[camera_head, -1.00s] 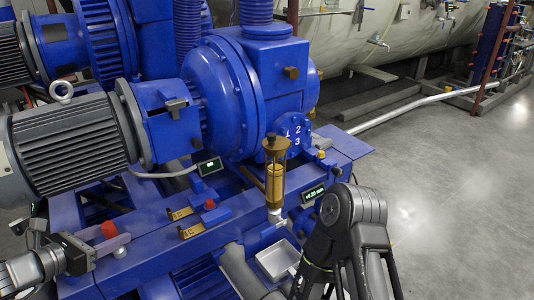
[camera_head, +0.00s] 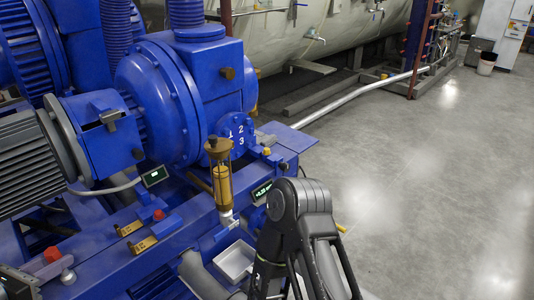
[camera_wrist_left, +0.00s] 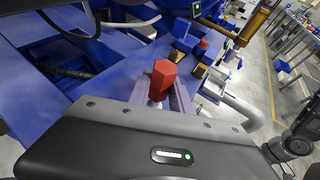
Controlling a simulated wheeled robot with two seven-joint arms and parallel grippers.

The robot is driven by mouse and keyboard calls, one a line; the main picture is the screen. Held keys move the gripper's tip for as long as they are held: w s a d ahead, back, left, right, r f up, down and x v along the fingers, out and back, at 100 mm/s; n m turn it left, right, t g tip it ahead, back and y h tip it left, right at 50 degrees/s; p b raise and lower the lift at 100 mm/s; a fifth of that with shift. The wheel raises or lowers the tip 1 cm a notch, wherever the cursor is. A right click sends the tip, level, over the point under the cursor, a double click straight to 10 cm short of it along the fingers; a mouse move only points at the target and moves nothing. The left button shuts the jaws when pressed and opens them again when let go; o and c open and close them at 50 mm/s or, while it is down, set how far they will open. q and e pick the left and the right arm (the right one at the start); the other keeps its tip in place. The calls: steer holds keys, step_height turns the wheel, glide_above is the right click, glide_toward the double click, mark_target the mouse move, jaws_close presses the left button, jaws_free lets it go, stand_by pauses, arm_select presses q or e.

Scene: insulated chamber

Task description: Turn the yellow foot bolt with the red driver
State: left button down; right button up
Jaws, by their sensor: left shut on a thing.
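The red driver (camera_head: 52,255) is at the lower left of the head view, above the blue base frame. Its red hexagonal handle (camera_wrist_left: 163,78) stands at the middle of the left wrist view. A small yellow bolt-like piece (camera_head: 266,152) is on the blue base beside the numbered dial. I cannot tell whether it is the foot bolt. The driver's lower end is hidden in the wrist view. My right gripper is out of view.
Two brass tagged pieces (camera_head: 142,245) and a red block (camera_head: 158,214) sit on the base frame. A brass-capped oiler (camera_head: 221,185), a small display (camera_head: 261,191) and a white tray (camera_head: 236,261) are nearer the middle. Open grey floor (camera_head: 430,190) lies right.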

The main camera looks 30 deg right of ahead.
mark_target(49, 253)
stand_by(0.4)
